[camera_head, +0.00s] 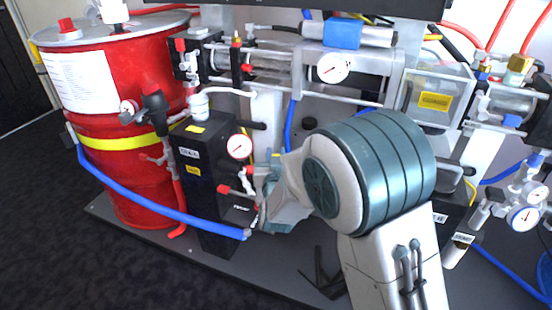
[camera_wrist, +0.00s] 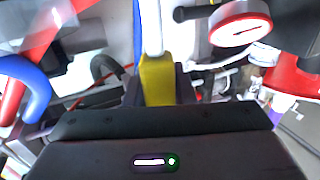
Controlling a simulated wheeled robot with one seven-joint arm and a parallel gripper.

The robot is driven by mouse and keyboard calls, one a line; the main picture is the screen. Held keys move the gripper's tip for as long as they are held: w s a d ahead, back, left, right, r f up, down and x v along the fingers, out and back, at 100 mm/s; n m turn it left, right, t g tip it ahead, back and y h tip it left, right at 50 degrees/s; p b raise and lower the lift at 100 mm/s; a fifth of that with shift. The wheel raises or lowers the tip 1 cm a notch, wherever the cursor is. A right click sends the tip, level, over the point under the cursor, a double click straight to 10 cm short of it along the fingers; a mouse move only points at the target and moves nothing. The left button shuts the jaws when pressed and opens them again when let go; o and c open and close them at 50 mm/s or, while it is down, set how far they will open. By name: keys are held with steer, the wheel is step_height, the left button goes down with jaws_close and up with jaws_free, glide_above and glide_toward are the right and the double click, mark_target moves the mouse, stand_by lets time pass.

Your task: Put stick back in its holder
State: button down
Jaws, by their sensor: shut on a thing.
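The stick (camera_wrist: 157,80) shows in the wrist view as a yellow grip with a pale rod running up from it. My gripper (camera_wrist: 159,90) is shut on the yellow grip, with a dark finger on each side. The rod's far end leaves the top of the picture. In the head view my arm covers most of the gripper and the stick, close to the right side of the black box unit (camera_head: 205,170). I cannot make out the stick's holder in either view.
A red drum (camera_head: 125,110) stands at the left with a blue hose (camera_head: 165,210) in front. A round gauge (camera_head: 239,147) sits on the black unit; a red-rimmed gauge (camera_wrist: 240,30) is close right of the rod. Pipes and hoses crowd the back. The dark floor at front left is clear.

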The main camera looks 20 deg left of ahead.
steer(key=shift+r, duration=0.1)
steer(key=shift+f+b, duration=0.35)
steer(key=shift+b, duration=0.05)
steer(key=c, duration=1.2)
jaws_free()
steer(key=shift+r, duration=0.1)
